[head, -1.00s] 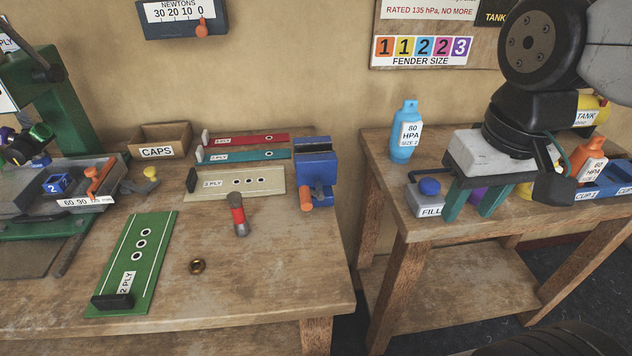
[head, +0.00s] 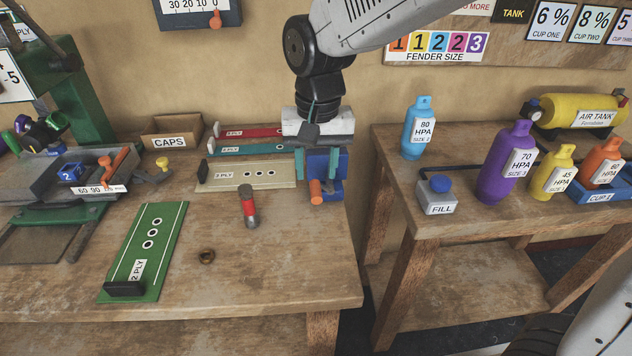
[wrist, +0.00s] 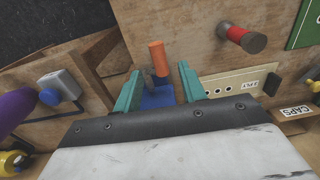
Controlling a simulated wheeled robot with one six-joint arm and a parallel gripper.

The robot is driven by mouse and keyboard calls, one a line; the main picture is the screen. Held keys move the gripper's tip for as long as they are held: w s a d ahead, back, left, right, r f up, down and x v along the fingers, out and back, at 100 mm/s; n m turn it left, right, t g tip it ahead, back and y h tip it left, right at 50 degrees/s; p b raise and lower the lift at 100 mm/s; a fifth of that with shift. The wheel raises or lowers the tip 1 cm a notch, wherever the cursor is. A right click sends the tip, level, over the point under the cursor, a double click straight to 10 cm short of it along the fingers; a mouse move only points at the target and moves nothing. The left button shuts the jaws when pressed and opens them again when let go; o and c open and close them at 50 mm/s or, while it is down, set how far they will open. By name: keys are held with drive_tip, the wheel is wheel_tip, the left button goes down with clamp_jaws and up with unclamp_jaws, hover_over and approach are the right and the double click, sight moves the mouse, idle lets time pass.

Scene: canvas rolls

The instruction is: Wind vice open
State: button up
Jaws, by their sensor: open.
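The blue vice (head: 342,166) stands at the right end of the wooden bench, with an orange handle (head: 316,191) on its front. My gripper (head: 317,174) is open, its two teal fingers pointing down at the vice. In the wrist view the fingers stand apart on either side of the blue vice (wrist: 157,98). The orange handle (wrist: 158,58) shows between and just beyond the fingertips. I cannot tell whether a finger touches it. My gripper hides much of the vice's top in the head view.
A red-and-grey cylinder (head: 248,207) stands left of the vice, near a beige 3 PLY strip (head: 232,176). A second table with bottles (head: 508,165) stands right, across a gap.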

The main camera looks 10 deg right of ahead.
sight(318, 188)
drive_tip(key=shift+f, duration=2.2)
clamp_jaws()
drive_tip(key=shift+d+r+y, duration=0.15)
drive_tip(key=shift+d+y, duration=0.05)
drive_tip(key=shift+y, duration=0.3)
unclamp_jaws()
